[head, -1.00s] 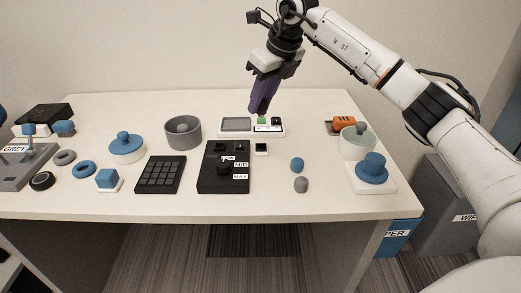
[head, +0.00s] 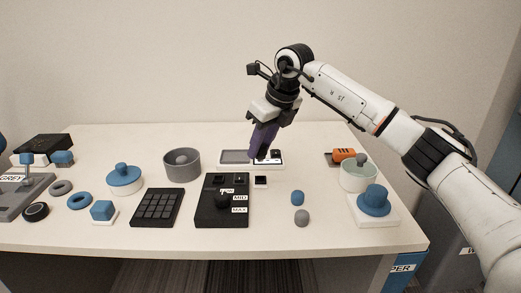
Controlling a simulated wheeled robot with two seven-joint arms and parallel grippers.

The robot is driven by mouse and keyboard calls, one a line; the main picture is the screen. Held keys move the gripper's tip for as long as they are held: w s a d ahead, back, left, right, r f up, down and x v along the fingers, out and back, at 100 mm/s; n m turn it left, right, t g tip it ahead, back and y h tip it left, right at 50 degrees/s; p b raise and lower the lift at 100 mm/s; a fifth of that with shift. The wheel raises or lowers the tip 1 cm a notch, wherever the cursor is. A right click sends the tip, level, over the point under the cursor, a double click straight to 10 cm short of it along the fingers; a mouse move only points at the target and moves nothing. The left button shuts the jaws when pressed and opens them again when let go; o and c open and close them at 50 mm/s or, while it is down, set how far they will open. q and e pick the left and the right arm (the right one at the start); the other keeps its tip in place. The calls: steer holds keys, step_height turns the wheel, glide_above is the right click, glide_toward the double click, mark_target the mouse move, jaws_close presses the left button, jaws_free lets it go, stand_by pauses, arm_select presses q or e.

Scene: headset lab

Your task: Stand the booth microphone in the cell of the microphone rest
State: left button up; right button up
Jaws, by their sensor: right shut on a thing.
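My right gripper (head: 271,113) is shut on the purple microphone (head: 264,138) and holds it pointing down, slightly tilted. The white microphone rest (head: 233,165) lies at the back middle of the table, with a grey recess at its left and dark and labelled parts at its right. The microphone's lower end overlaps the right half of the rest in the head view. The microphone hides part of the rest, and I cannot tell whether its tip is inside a cell or above it. My left gripper is not in view.
A grey bowl (head: 182,167) stands left of the rest, and a black control panel (head: 207,212) lies in front. A small black-topped block (head: 260,181) is close in front. The table behind the rest is clear.

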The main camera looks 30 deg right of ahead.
mark_target(263, 156)
steer(key=shift+f+b, duration=0.95)
steer(key=shift+f, duration=1.3)
steer(key=shift+p, duration=0.85)
steer(key=shift+f+b, duration=0.5)
steer(key=shift+f, duration=0.45)
steer(key=shift+r, duration=0.1)
steer(key=shift+r+p, duration=0.4)
steer(key=shift+p, duration=0.25)
steer(key=shift+p, duration=0.65)
stand_by(1.4)
steer(key=shift+f, duration=0.5)
